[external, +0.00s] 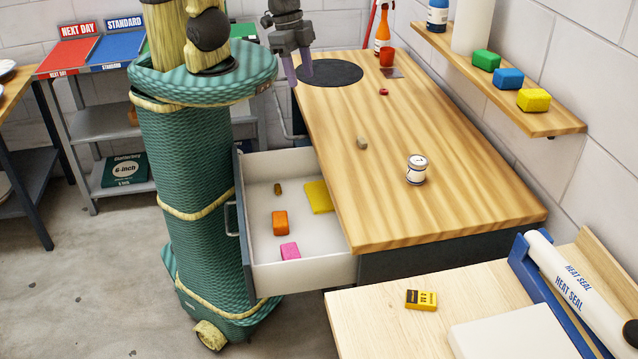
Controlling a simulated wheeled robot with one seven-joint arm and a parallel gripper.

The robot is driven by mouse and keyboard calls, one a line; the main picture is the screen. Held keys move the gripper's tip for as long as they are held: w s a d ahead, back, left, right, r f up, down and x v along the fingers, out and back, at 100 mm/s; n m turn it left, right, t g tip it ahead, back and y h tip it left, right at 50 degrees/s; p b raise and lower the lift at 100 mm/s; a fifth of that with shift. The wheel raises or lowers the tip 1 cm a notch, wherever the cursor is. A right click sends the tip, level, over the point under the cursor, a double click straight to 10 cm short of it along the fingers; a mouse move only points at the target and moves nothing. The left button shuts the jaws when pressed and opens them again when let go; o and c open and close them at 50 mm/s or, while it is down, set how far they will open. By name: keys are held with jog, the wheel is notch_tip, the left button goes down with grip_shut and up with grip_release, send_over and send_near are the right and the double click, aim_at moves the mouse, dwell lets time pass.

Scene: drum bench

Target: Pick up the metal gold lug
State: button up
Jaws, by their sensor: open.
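A small brownish-gold piece (278,189), which looks like the metal gold lug, lies in the open drawer (308,270), near its back left. A small tan block (362,143) lies on the wooden bench top (440,187); at this size I cannot tell for sure which of the two is the lug. My gripper (299,77) is open and empty, pointing down by the left edge of the black round mat (335,73) at the bench's far end. It is well away from both pieces.
The drawer also holds an orange block (280,223), a pink block (290,251) and a yellow sheet (318,197). A wall shelf (556,122) overhangs at right.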

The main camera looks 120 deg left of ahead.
jog(key=a+f+n+g+h+b, duration=0.2)
jog(key=a+f+n+h+b, duration=0.55)
jog(key=a+f+n, duration=1)
jog(key=s+a+f+n+t+b, duration=0.2)
jog(key=s+a+n+t, duration=0.1)
jog(key=a, duration=0.3)
jog(key=s+a+f+n+t+b, duration=0.3)
jog(key=a+n, duration=0.1)
jog(key=a, duration=0.3)
jog(key=s+a+f+n+t+h+b, duration=0.1)
jog(key=s+a+f+n+t+b, duration=0.1)
jog(key=a, duration=0.4)
jog(key=shift+s+a+f+n+t+b, duration=0.3)
jog(key=shift+s+a+f+n+t, duration=0.1)
jog(key=shift+s+n+t, duration=0.25)
jog(key=shift+s+a+r+t, duration=0.1)
jog(key=shift+a+t, duration=0.15)
jog(key=shift+t, duration=0.1)
